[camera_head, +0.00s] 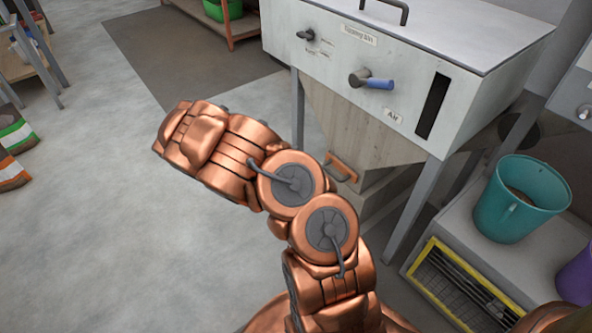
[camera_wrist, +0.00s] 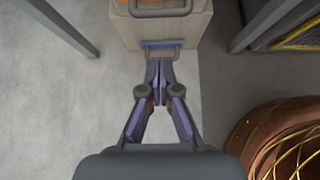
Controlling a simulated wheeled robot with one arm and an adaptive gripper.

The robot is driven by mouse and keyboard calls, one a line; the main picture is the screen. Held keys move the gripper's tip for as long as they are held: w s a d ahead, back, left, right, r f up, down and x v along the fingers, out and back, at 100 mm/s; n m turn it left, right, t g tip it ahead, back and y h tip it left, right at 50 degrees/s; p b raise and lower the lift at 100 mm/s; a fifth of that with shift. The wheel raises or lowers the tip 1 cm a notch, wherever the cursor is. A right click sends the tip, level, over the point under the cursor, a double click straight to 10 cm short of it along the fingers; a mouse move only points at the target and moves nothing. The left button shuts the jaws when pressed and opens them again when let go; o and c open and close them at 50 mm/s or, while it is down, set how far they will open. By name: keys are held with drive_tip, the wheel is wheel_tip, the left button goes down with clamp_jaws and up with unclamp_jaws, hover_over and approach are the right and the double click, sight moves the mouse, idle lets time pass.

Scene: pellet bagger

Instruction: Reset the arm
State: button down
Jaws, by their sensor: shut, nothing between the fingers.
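My copper-coloured arm (camera_head: 300,200) is folded in front of the bagger in the head view, with its forearm pointing to the upper left. My gripper does not show in the head view. In the wrist view my gripper (camera_wrist: 160,66) is shut, its fingertips together with nothing between them. The fingertips appear just in front of a blue strip and a grey handle (camera_wrist: 163,44) on a pale box-like part; I cannot tell whether they touch.
The bagger (camera_head: 390,70) on legs carries a blue-handled knob (camera_head: 372,81). A teal bucket (camera_head: 520,197) stands on a low bench at right, above a yellow-framed grate (camera_head: 462,285). Striped bags (camera_head: 14,152) lie at far left. The floor (camera_head: 110,220) left of my arm is clear.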

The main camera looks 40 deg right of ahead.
drive_tip(key=s+a+r+m+g+p, duration=0.1)
drive_tip(key=s+a+r+m+p, duration=0.2)
drive_tip(key=r, duration=0.7)
drive_tip(key=s+r+m+y+p, duration=0.1)
drive_tip(key=s+r+m+p, duration=0.4)
drive_tip(key=r, duration=0.6)
drive_tip(key=s+a+r+m+g+p, duration=0.15)
drive_tip(key=r+p, duration=0.35)
drive_tip(key=r, duration=0.5)
drive_tip(key=s+a+r+m+y+p, duration=0.2)
drive_tip(key=s+a+r+p, duration=0.3)
drive_tip(key=a+r, duration=0.3)
drive_tip(key=s+a+r+m+t+y+p, duration=0.1)
drive_tip(key=s+a+r+m+y+p, duration=0.2)
drive_tip(key=s+a+r+p, duration=0.3)
drive_tip(key=s+a+r+m+y+p, duration=0.2)
drive_tip(key=s+a+r+y+p, duration=0.2)
drive_tip(key=a+r, duration=0.8)
drive_tip(key=s+a+p, duration=0.1)
drive_tip(key=s+p, duration=0.1)
drive_tip(key=p, duration=0.1)
drive_tip(key=shift+a+t, duration=0.2)
drive_tip(key=shift+t, duration=0.15)
drive_tip(key=shift+d+m, duration=0.15)
drive_tip(key=shift+m, duration=0.2)
